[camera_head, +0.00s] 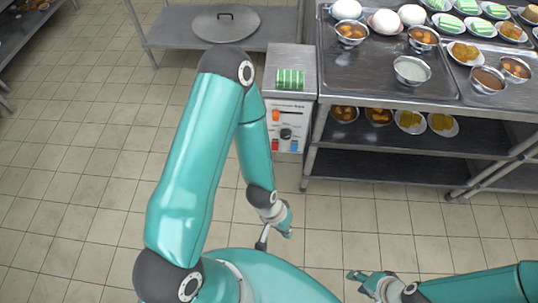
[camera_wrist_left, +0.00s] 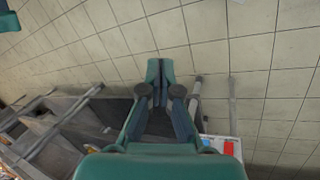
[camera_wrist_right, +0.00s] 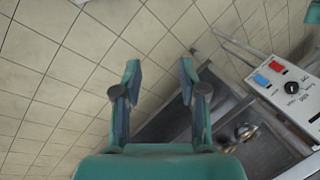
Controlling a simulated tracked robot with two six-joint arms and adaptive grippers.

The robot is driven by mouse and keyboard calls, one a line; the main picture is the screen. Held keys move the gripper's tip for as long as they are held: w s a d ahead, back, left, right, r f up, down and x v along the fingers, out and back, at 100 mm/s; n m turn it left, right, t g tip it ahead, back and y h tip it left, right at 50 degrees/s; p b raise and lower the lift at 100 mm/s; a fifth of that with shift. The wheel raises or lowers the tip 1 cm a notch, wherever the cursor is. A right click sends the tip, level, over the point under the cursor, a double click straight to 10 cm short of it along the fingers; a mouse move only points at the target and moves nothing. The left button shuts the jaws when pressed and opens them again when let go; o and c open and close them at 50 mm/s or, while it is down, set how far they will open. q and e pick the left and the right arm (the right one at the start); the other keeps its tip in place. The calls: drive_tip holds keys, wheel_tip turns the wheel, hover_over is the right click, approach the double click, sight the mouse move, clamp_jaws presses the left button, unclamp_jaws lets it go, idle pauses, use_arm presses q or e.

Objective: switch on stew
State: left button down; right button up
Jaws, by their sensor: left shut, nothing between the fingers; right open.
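The control box (camera_head: 286,100) is a steel unit with a pale front panel. Its panel has an orange switch (camera_head: 276,115) at upper left, a black knob (camera_head: 286,133) in the middle, and a red switch (camera_head: 276,145) and blue switch (camera_head: 294,146) below. The labels are too small to read, so I cannot tell which one is stew. My left gripper (camera_head: 285,222) is shut and empty, below and apart from the panel; its closed fingers (camera_wrist_left: 160,75) show in the left wrist view. My right gripper (camera_head: 362,281) is open and empty (camera_wrist_right: 159,72), lower right of the panel.
A steel counter (camera_head: 440,88) with bowls and plates stands right of the box, with lower shelves beneath. A steel table (camera_head: 165,28) with a round lid (camera_head: 226,23) stands at the back left. The tiled floor (camera_head: 90,150) at left is clear.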

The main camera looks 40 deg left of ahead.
drive_tip(key=shift+o, duration=2.2)
drive_tip(key=shift+f, duration=0.25)
drive_tip(key=shift+o, duration=0.5)
wheel_tip(320, 180, down, 9)
drive_tip(key=b, duration=0.9)
use_arm(q)
drive_tip(key=w+a+f+n+t+y+b, duration=0.2)
drive_tip(key=w+a+f+n+t+b, duration=0.3)
drive_tip(key=f, duration=0.3)
drive_tip(key=w+a+f+n+t+y+b, duration=0.3)
drive_tip(key=w+f+n+b, duration=0.2)
drive_tip(key=w+f+n, duration=0.25)
drive_tip(key=w+a+f+n+t+y+b, duration=0.1)
drive_tip(key=w+a+n+t+y+b, duration=0.2)
drive_tip(key=b, duration=1.1)
drive_tip(key=a+n+t+y, duration=0.2)
drive_tip(key=a+n+y, duration=0.2)
drive_tip(key=a+n, duration=0.2)
drive_tip(key=shift+w+n+y+b, duration=0.3)
drive_tip(key=shift+w+n+y, duration=0.1)
drive_tip(key=shift+n, duration=0.05)
use_arm(e)
wheel_tip(320, 180, down, 24)
use_arm(q)
drive_tip(key=shift+d, duration=0.1)
